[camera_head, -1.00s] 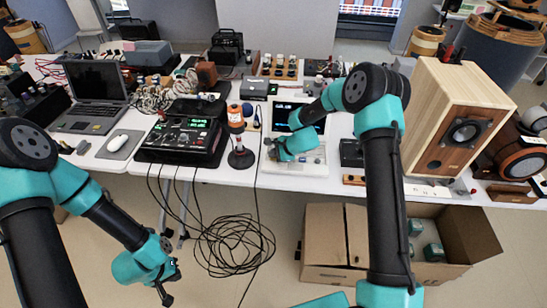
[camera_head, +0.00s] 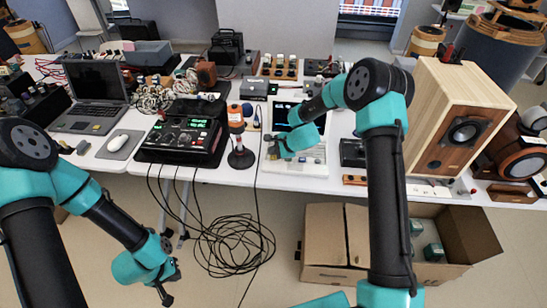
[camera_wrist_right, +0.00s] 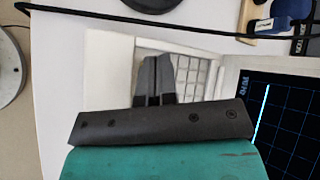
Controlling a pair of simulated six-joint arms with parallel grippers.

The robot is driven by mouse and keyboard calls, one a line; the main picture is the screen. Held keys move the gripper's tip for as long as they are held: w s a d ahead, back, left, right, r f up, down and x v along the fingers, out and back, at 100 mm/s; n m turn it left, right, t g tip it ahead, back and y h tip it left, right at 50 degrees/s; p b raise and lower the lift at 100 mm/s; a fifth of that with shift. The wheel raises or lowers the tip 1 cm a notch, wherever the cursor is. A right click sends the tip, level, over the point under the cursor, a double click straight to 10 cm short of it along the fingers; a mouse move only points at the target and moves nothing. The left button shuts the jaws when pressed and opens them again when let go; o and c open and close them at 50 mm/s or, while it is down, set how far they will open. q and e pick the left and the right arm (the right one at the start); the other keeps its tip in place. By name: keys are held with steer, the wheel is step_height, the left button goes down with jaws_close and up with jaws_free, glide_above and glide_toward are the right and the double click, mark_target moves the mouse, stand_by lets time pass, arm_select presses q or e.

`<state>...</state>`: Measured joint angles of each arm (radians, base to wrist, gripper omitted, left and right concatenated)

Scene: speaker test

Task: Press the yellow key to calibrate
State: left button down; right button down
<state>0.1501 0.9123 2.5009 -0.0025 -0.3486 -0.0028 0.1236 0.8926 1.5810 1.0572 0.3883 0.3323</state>
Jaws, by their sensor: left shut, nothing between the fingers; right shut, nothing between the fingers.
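A white instrument (camera_head: 308,165) with a dark screen and a keypad stands at the front edge of the table. In the right wrist view its keypad (camera_wrist_right: 208,72) shows pale keys, and its dark screen (camera_wrist_right: 285,115) carries a bright blue line. I cannot make out a yellow key; it may be hidden behind my right gripper. My right gripper (camera_head: 270,148) is shut and empty over the instrument's left part. In the right wrist view its fingertips (camera_wrist_right: 157,62) lie over the keypad's left end; contact cannot be told. My left gripper (camera_head: 168,296) is shut and empty, low in front of the table.
A black meter box (camera_head: 185,137) and an orange-topped stand (camera_head: 238,152) are left of the instrument. A wooden speaker (camera_head: 450,130) stands to the right. An open cardboard box (camera_head: 335,245) and coiled cables (camera_head: 235,245) lie on the floor.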

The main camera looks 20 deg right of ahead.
mark_target(274, 158)
steer(key=shift+r, duration=2.5)
